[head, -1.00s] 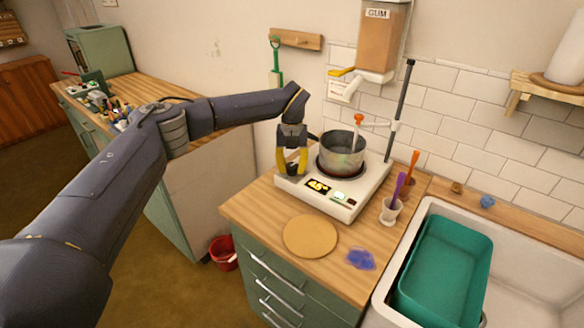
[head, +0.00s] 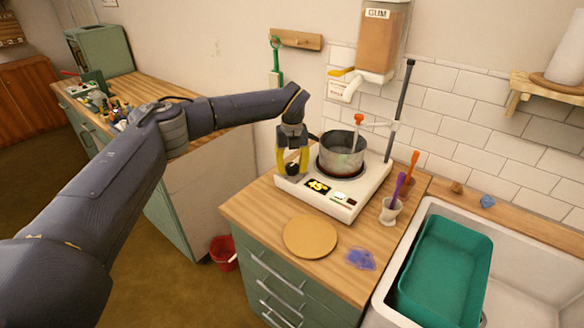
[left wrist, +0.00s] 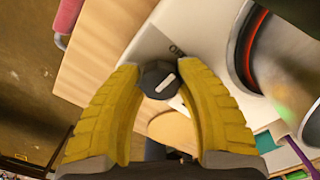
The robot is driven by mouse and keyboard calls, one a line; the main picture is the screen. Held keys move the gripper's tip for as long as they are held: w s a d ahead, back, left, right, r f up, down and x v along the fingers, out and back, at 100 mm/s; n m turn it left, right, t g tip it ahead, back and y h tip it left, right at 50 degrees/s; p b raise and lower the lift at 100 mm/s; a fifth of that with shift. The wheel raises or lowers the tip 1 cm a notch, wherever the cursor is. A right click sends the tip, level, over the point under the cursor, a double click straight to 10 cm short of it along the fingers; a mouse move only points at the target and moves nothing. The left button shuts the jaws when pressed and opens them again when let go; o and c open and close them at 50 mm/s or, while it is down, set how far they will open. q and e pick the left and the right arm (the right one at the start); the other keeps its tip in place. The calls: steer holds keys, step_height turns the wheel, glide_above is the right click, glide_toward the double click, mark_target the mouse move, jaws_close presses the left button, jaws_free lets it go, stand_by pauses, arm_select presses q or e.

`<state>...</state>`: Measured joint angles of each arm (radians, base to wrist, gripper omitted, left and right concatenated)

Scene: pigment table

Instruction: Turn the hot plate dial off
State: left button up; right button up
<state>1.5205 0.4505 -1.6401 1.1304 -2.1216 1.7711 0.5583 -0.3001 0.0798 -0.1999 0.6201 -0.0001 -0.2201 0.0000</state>
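The white hot plate (head: 340,208) stands on the wooden counter with a steel pot (head: 341,156) on it. A lit yellow display shows on its front. Its black dial (head: 292,169) is at the left front corner. In the left wrist view the dial (left wrist: 157,79) has a white mark slanting to the upper right, and partly hidden lettering lies beyond it. My left gripper (head: 293,165) reaches down over the dial. Its yellow fingers (left wrist: 159,72) lie on both sides of the dial and appear to touch it. My right gripper is not in view.
A stand rod (head: 404,95) rises behind the pot. A cup (head: 390,211) with purple and orange tools stands right of the plate. A round board (head: 310,236) and blue pigment (head: 361,259) lie in front. A sink with a teal tub (head: 402,290) is at right.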

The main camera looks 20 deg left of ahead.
mark_target(292, 166)
arm_select(q)
steer(key=o, duration=0.5)
steer(key=shift+r, duration=0.1)
step_height(292, 166, up, 12)
steer(key=shift+f, duration=0.1)
stand_by(0.4)
